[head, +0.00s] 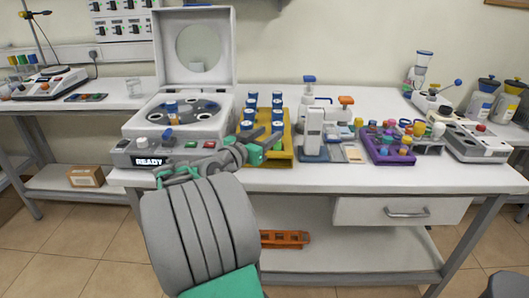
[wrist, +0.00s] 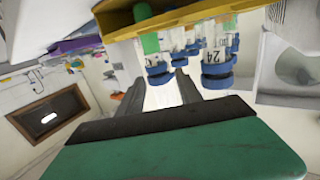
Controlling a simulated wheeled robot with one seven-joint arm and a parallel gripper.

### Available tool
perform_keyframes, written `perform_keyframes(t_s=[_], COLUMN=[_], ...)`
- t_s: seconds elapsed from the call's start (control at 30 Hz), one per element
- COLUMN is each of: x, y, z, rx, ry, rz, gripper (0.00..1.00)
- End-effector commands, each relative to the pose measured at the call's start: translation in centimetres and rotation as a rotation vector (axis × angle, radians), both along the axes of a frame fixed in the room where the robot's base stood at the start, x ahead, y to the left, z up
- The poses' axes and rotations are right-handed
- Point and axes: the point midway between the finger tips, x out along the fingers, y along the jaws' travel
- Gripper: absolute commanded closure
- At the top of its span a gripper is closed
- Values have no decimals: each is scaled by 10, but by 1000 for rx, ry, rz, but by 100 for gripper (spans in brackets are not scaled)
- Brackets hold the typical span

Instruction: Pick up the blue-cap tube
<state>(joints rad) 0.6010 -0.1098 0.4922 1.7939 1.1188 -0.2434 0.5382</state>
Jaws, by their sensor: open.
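Several blue-cap tubes (head: 277,122) stand in two rows in a yellow rack (head: 285,159) on the bench. My gripper (head: 266,142) is at the rack's front left, close to the near tubes, and covers part of them. In the wrist view, which looks upside down, the yellow rack (wrist: 205,11) is at the top. A tube marked 24 (wrist: 216,70) and another blue-cap tube (wrist: 157,74) hang down from it in the picture. My gripper (wrist: 158,90) is open and empty, its fingers beside the second tube. I cannot tell whether they touch it.
An open-lidded centrifuge (head: 150,123) showing READY stands left of the rack. A white device (head: 313,134) stands just right of it. Farther right are a purple rack (head: 385,150) of coloured tubes and another instrument (head: 475,142). The bench front edge is mostly clear.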

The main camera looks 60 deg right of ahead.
Motion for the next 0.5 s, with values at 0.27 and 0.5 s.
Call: perform_keyframes(t_s=[0.27,0.5], x=[-13,-16], y=[-32,-73], z=[4,3], rx=[-46,-44], ry=[4,4], rz=[-30,-30], gripper=[58,58])
